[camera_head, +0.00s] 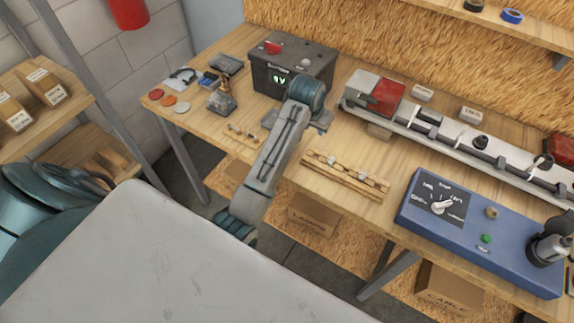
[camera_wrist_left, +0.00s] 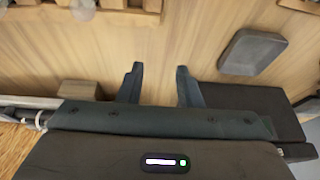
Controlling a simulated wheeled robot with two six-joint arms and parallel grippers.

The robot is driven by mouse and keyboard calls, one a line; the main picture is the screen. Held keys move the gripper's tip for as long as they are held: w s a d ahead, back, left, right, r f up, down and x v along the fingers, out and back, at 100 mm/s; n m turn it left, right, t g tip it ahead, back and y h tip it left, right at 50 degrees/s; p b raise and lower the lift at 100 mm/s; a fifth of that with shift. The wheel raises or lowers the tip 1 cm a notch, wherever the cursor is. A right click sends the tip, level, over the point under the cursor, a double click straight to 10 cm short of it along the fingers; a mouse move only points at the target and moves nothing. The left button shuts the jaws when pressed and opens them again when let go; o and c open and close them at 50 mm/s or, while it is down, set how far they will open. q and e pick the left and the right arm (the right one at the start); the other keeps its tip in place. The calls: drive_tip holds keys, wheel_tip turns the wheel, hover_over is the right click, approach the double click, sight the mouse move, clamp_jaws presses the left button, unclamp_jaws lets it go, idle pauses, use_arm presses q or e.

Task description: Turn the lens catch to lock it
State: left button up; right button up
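A red lens (camera_head: 386,98) sits in a pale housing at the left end of the long light trailer rail (camera_head: 455,140). A small dark part (camera_head: 368,98) shows at the lens's left side; I cannot tell whether it is the catch, or how it is turned. My left gripper (camera_head: 322,119) is over the bench left of the lens, apart from it. Its fingers are mostly hidden in the head view. In the left wrist view, my left gripper (camera_wrist_left: 159,86) is open, with only bench top between its fingers. My right gripper is not clearly in view.
A dark box with a lit display (camera_head: 290,72) stands behind my left arm. A wooden rack with pegs (camera_head: 345,177) lies in front of the rail. A blue control box (camera_head: 470,236) with a dial is at the right. Small parts lie at the left bench end.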

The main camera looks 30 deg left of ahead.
use_arm(q)
drive_tip(key=s+f, duration=0.2)
drive_tip(key=s, duration=0.2)
drive_tip(key=s+a+f, duration=0.1)
drive_tip(key=s, duration=0.3)
drive_tip(key=s+f, duration=0.2)
drive_tip(key=s, duration=0.2)
drive_tip(key=shift+s+a+f, duration=0.3)
drive_tip(key=shift+f, duration=0.05)
drive_tip(key=shift+w, duration=0.1)
